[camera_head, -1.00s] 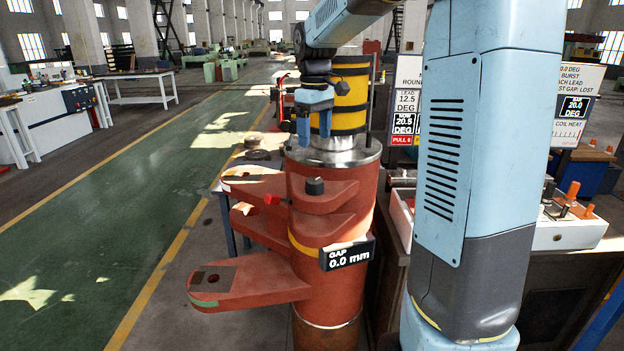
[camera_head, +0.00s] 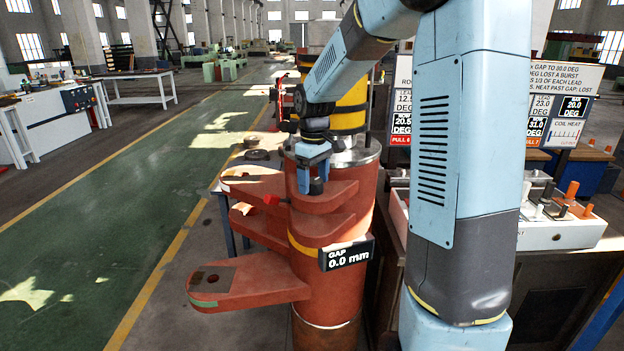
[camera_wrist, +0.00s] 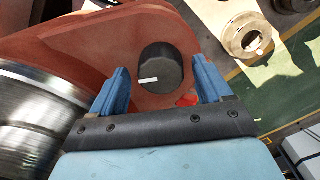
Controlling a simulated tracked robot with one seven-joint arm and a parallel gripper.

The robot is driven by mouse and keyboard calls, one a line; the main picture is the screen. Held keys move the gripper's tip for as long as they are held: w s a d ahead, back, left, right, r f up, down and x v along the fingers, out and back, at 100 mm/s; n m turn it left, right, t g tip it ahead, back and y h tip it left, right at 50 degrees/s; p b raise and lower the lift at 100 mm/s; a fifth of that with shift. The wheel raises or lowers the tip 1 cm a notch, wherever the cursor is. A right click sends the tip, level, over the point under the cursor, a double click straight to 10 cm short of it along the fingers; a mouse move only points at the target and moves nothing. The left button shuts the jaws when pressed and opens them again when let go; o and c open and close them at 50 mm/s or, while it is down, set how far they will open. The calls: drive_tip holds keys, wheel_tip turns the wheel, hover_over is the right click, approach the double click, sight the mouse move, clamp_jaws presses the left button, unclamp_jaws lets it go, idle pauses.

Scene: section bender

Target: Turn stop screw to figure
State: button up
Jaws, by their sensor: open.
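The stop screw (camera_wrist: 161,66) is a dark round knob with a white mark on its top, set on a red arm of the machine. In the wrist view it sits between and a little beyond the two blue fingers of my gripper (camera_wrist: 163,88), which are open and apart. In the head view my gripper (camera_head: 311,188) points down at the knob (camera_head: 316,187), which its fingers partly hide. The gap display (camera_head: 347,254) on the red column reads 0.0 mm. I cannot tell whether a finger touches the knob.
Red arms (camera_head: 240,280) stick out left from the column (camera_head: 330,290). A shiny metal cylinder (camera_wrist: 35,115) lies close left in the wrist view. A reading board (camera_head: 402,100) shows 20.5 DEG. A control box (camera_head: 560,225) with levers stands at right. The green floor lane is clear.

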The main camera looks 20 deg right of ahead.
sight(314, 180)
drive_tip(key=shift+c, duration=0.3)
drive_tip(key=c, duration=1)
drive_tip(key=shift+m, duration=2.2)
drive_tip(key=o, duration=1.1)
drive_tip(key=shift+c, duration=0.2)
drive_tip(key=shift+r, duration=0.1)
wheel_tip(314, 180, up, 14)
drive_tip(key=shift+f, duration=0.2)
